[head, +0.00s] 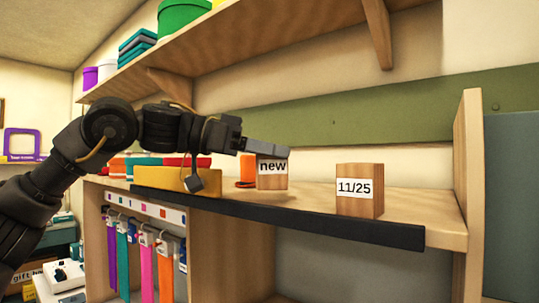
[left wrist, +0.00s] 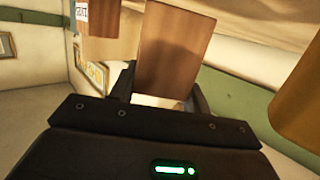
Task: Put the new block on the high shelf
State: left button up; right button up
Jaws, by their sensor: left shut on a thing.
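The new block (head: 272,180), a wooden block with a white "new" label, is held by my left gripper (head: 274,153) from above, over the middle shelf (head: 310,208). A shadow lies under it, and it seems just clear of the surface. In the left wrist view the block (left wrist: 172,50) sits between the fingers of my left gripper (left wrist: 160,95). A similar block labelled "11/25" (head: 359,192) stands to its right, and also shows in the left wrist view (left wrist: 98,20). The high shelf (head: 290,40) runs above. My right gripper is not in view.
The high shelf carries a green round box (head: 182,18), folded teal cloths (head: 137,45) and a purple cup (head: 90,77) at the left; a bracket (head: 377,32) hangs below it. A yellow box (head: 178,181) and an orange item (head: 246,172) stand left of the new block.

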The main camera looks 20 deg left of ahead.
pick_arm(q)
jog(key=shift+a+f, duration=0.1)
jog(key=shift+f, duration=0.45)
jog(key=shift+a+f, duration=0.1)
jog(key=shift+d+f, duration=0.15)
jog(key=shift+d, duration=0.05)
jog(key=shift+f+b, duration=0.3)
jog(key=shift+b, duration=0.05)
jog(key=o, duration=1.1)
jog(key=shift+a+r, duration=0.1)
